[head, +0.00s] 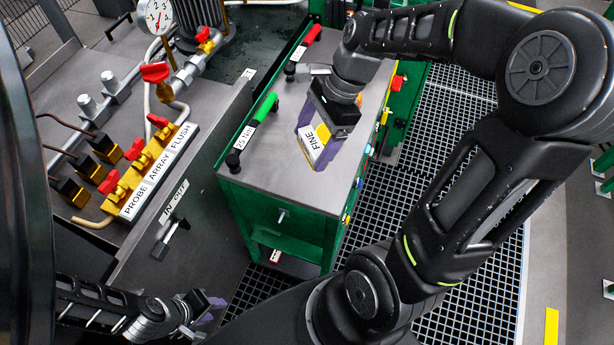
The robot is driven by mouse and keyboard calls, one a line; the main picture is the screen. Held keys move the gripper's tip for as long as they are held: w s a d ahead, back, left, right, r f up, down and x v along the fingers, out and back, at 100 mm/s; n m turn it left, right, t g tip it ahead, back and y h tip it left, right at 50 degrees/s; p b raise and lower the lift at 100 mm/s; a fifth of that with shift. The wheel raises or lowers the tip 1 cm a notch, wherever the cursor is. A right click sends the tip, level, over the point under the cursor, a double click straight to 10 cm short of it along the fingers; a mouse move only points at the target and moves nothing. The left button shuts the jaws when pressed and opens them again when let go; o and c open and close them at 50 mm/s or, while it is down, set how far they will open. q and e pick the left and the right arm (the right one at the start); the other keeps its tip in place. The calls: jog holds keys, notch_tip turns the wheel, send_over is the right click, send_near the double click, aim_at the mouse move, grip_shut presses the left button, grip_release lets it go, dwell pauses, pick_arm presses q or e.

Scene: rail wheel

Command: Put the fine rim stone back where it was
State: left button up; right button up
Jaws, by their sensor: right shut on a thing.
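The fine rim stone (315,147) is a pale block with a white "FINE" label and a yellow patch, at the grey top of the green cabinet (285,172). My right gripper (326,138) reaches down from above and is shut on it, with purple showing on both sides of the block. The gripper body hides the stone's far end. I cannot tell whether the stone touches the cabinet top. My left gripper (207,306) is low at the left, away from the stone; its finger opening is unclear.
A green-handled tool (264,108) labelled "75 Nm" and a red-handled tool (310,37) lie along the cabinet's left edge. A valve manifold (150,172) and pressure gauge (158,16) stand at the left. Floor grating (400,190) lies right of the cabinet.

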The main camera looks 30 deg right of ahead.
jog(key=shift+f, duration=3.1)
jog(key=shift+w+f+b, duration=0.1)
jog(key=shift+f+b, duration=0.2)
jog(key=shift+f, duration=1.65)
jog(key=o, duration=1.2)
jog(key=shift+o, duration=0.2)
jog(key=v, duration=1.2)
jog(key=shift+a+r, duration=0.1)
jog(key=shift+a, duration=0.05)
